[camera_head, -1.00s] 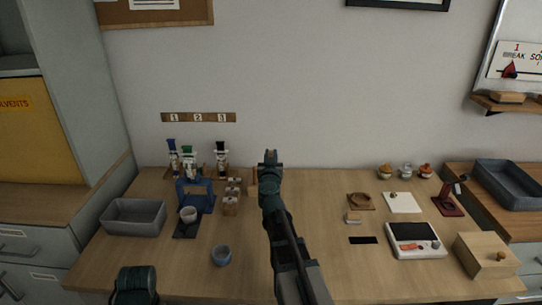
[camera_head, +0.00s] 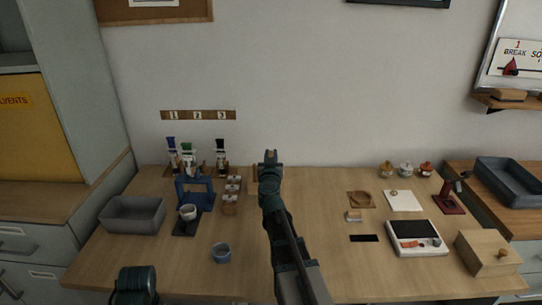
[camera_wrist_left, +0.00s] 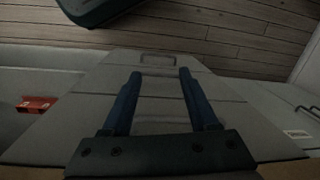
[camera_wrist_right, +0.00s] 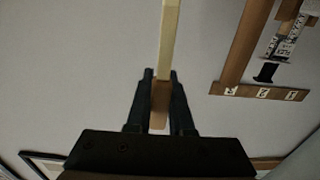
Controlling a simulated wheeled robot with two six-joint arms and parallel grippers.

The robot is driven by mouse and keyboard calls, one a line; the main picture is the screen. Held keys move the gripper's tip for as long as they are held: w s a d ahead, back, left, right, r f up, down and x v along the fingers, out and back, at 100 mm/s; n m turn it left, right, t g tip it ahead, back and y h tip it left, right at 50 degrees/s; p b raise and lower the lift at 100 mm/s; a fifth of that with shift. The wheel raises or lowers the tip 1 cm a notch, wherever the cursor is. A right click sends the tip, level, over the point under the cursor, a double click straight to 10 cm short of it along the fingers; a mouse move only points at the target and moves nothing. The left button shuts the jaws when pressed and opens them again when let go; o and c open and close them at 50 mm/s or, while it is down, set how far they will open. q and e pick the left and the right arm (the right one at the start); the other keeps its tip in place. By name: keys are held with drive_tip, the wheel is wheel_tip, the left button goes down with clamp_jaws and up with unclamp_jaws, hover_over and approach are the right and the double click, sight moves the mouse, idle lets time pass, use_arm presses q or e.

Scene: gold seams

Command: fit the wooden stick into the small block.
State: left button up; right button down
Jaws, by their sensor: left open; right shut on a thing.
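My right gripper (camera_wrist_right: 160,75) is shut on the wooden stick (camera_wrist_right: 168,40) in the right wrist view. The stick is pale along its length, with a browner part between the fingers, and runs up out of the picture. In the head view my right gripper (camera_head: 270,155) is raised over the middle of the table; the stick is mostly hidden there. A small light block (camera_head: 353,216) lies on the table to the right of my right arm; I cannot make out a hole in it.
At right are a white scale (camera_head: 416,238), a wooden box (camera_head: 487,252) and a red stand (camera_head: 448,199).

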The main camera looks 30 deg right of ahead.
drive_tip(key=shift+f+b, duration=1.95)
drive_tip(key=shift+f, duration=0.1)
idle(0.9)
drive_tip(key=c, duration=0.7)
unclamp_jaws()
drive_tip(key=shift+v, duration=2.5)
drive_tip(key=shift+s, duration=0.15)
